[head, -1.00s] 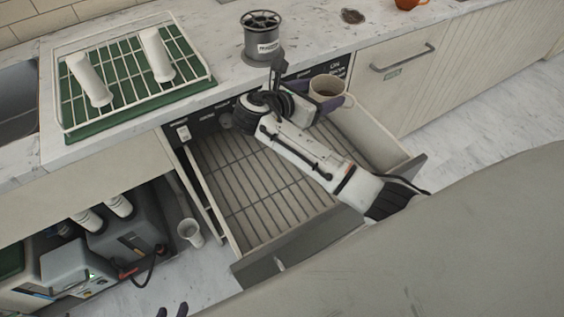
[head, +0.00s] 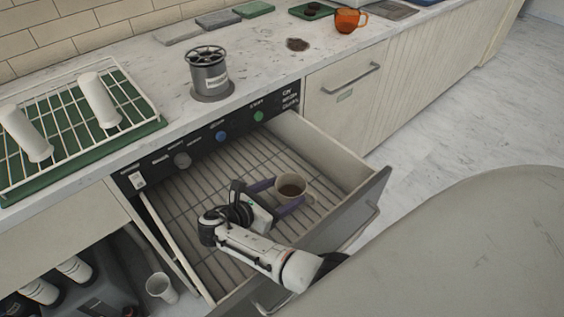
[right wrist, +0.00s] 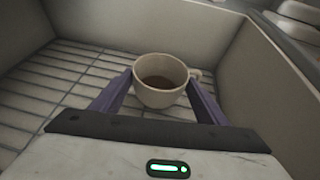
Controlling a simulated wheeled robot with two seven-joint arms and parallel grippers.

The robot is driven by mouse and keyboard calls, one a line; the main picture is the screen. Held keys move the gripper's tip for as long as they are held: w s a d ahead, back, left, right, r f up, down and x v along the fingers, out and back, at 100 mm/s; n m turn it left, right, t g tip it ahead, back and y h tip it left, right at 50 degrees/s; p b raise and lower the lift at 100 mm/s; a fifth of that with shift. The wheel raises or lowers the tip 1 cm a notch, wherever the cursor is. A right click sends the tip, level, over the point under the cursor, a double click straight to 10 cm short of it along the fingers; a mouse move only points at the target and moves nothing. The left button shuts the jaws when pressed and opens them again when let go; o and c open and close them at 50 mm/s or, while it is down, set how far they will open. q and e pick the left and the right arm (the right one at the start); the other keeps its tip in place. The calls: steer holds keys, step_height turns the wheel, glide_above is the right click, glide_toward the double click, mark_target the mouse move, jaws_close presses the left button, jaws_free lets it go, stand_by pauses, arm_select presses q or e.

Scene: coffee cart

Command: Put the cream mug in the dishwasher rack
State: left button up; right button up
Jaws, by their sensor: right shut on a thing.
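The cream mug (head: 291,190) is upright with brown liquid or residue inside. My right gripper (head: 278,195) is shut on it, one purple finger on each side. The mug is inside the open dishwasher drawer, over the wire rack (head: 205,185). In the right wrist view the mug (right wrist: 160,92) sits between the fingertips (right wrist: 160,92), its handle to the right. I cannot tell whether its base touches the rack. The rack around it is empty. My left gripper is not in view.
The drawer's front wall (head: 345,215) and side wall stand around the rack. A drying rack with white cylinders (head: 100,98), a grey spool-like grinder (head: 208,75) and an orange cup (head: 348,20) are on the counter. A pale cup (head: 161,288) stands below left.

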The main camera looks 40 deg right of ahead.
steer(key=shift+w+f, duration=0.1)
steer(key=shift+f, duration=0.65)
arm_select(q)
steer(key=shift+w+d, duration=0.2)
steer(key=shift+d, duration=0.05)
arm_select(e)
steer(key=o, duration=1.3)
